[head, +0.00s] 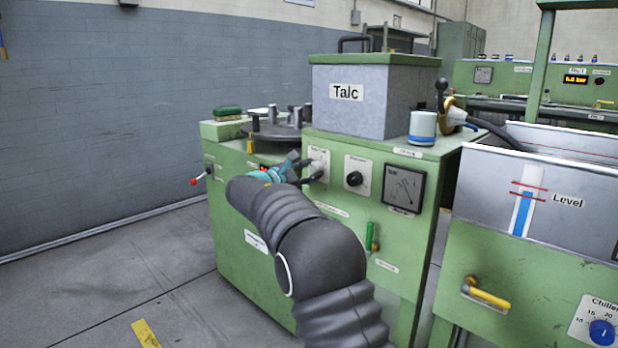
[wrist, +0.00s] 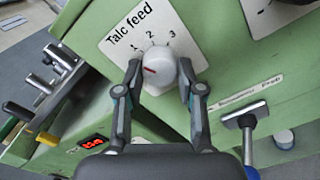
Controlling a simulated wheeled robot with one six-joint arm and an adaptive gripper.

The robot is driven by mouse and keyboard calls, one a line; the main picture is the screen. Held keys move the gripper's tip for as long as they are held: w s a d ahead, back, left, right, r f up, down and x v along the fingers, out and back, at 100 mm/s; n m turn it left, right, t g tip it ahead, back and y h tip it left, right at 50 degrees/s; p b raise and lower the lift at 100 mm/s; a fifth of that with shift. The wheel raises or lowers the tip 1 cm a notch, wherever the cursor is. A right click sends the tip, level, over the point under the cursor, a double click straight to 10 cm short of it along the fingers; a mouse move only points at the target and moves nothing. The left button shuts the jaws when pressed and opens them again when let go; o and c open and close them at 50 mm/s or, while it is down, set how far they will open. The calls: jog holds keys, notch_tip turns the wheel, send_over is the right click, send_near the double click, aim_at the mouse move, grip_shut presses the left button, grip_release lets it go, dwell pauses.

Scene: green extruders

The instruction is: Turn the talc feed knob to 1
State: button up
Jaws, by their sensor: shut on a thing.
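The talc feed knob (wrist: 158,72) is a white round knob on a white "Talc feed" plate (wrist: 122,36) marked 1, 2 and 3. Its red pointer line faces left in the wrist view, on the side of the 1. My gripper (wrist: 160,80) has one dark finger on each side of the knob and is shut on it. In the head view my gripper (head: 307,171) reaches the plate (head: 319,156) on the green machine front, and its fingers partly hide the knob.
A black knob (head: 354,179) and a square gauge (head: 403,187) sit right of the plate. A green handle (head: 372,238) is below. The grey Talc hopper (head: 351,107) stands above. A red-tipped lever (head: 196,180) sticks out at left. Floor is clear at left.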

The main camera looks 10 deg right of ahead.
jog(key=shift+m, duration=0.4)
jog(key=o, duration=1.1)
jog(key=shift+o, duration=0.2)
jog(key=v, duration=1.2)
